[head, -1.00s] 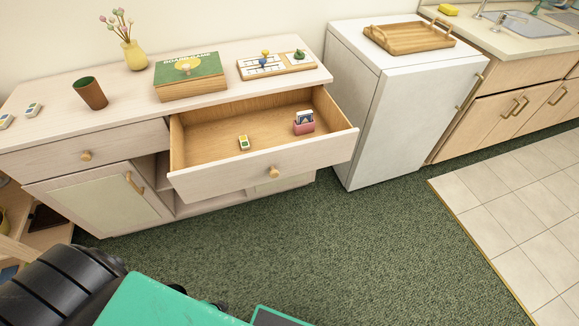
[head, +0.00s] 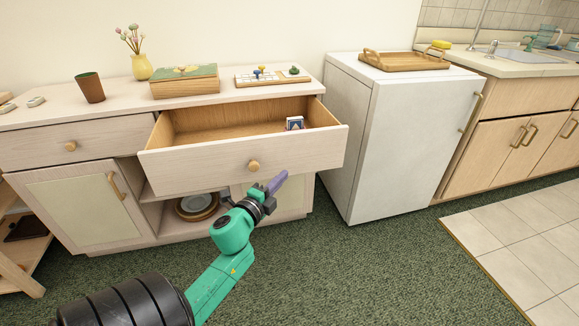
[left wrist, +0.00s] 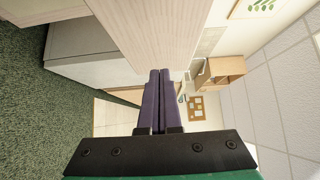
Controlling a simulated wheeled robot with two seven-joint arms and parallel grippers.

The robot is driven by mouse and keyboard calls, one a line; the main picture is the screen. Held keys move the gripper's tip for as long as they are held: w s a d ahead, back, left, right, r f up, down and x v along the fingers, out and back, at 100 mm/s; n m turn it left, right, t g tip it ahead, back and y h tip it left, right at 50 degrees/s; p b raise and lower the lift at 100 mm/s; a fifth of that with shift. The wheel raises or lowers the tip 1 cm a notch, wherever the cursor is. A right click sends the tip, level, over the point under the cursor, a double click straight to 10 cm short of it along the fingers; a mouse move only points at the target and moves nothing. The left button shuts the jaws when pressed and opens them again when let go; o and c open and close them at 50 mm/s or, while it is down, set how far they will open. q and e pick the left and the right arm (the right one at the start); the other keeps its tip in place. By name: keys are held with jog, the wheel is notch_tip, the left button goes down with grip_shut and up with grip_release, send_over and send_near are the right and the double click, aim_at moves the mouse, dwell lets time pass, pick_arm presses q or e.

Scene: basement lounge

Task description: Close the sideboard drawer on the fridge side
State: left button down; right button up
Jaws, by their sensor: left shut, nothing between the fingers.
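The sideboard drawer (head: 210,170) on the fridge side is pulled out, its pale wood front with a round knob (head: 254,166) facing me. A card holder (head: 295,123) with cards is inside it. My left gripper (head: 283,178) is shut and empty, its purple fingers just below and right of the knob, by the lower part of the drawer front. In the left wrist view the shut fingers (left wrist: 160,74) point at a pale wood panel (left wrist: 160,30); I cannot tell if they touch it. The white fridge (head: 350,140) stands to the right. My right gripper is not in view.
The sideboard top (head: 120,111) holds a cup (head: 90,88), a vase (head: 142,68), a game box (head: 185,84) and a board (head: 265,79). The left drawer (head: 100,138) is shut. Plates (head: 197,207) sit on the shelf below. The green carpet (head: 370,265) in front is clear.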

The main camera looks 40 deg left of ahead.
aim_at(292, 156)
pick_arm(q)
jog(key=w+a, duration=0.1)
jog(key=w, duration=0.1)
jog(key=w+a, duration=0.1)
jog(key=w, duration=0.1)
jog(key=w+a, duration=0.1)
jog(key=w, duration=0.1)
jog(key=shift+w+a+f+b, duration=0.1)
jog(key=shift+w+a+b, duration=0.05)
jog(key=shift+a+b, duration=0.25)
jog(key=shift+w+a, duration=0.15)
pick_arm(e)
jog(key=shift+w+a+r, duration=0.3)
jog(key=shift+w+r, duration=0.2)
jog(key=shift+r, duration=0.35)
